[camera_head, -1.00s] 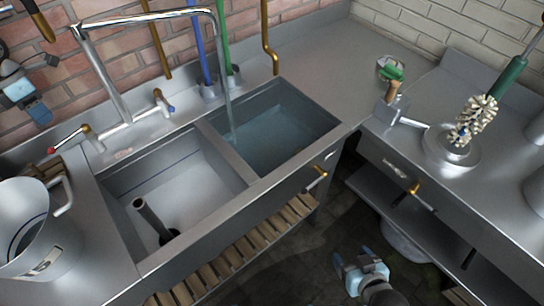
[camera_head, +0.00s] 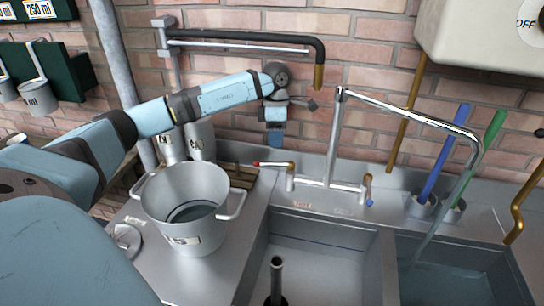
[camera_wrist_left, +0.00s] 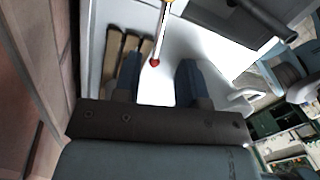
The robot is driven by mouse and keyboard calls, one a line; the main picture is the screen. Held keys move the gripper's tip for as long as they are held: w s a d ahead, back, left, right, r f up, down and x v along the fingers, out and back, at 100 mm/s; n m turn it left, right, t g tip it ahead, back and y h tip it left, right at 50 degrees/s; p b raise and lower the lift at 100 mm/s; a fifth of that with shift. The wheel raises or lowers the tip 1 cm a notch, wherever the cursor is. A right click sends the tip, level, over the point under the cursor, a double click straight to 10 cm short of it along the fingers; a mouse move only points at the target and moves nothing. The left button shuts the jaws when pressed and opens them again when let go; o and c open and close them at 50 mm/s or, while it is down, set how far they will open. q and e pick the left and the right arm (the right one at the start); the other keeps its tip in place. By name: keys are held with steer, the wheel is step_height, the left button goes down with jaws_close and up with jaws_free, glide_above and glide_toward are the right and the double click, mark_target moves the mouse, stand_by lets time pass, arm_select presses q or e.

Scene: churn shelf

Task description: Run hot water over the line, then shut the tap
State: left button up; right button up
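The chrome tap (camera_head: 333,135) has a red-tipped lever (camera_head: 272,164) on the left and a blue-tipped lever (camera_head: 368,190) on the right. A stream of water (camera_head: 428,235) falls from its spout into the right basin (camera_head: 440,258), which holds water. I cannot make out a line in that basin. A blue line (camera_head: 325,243) runs around the left basin wall. My left gripper (camera_head: 275,143) points down above the red lever. In the left wrist view, its fingers (camera_wrist_left: 160,82) are apart, with the lever's red tip (camera_wrist_left: 155,62) beyond them. My right gripper is out of view.
A two-handled metal pot (camera_head: 186,205) stands on the left counter below my left arm. A black-covered pipe with a brass end (camera_head: 319,75) juts from the wall above the gripper. Blue (camera_head: 440,165) and green (camera_head: 482,160) handles stand behind the right basin.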

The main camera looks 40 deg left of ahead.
mark_target(274, 165)
arm_select(q)
steer(key=f, duration=0.4)
steer(key=s+f, duration=0.1)
steer(key=f, duration=0.1)
steer(key=shift+d+f, duration=0.2)
steer(key=shift+d, duration=0.2)
jaws_close()
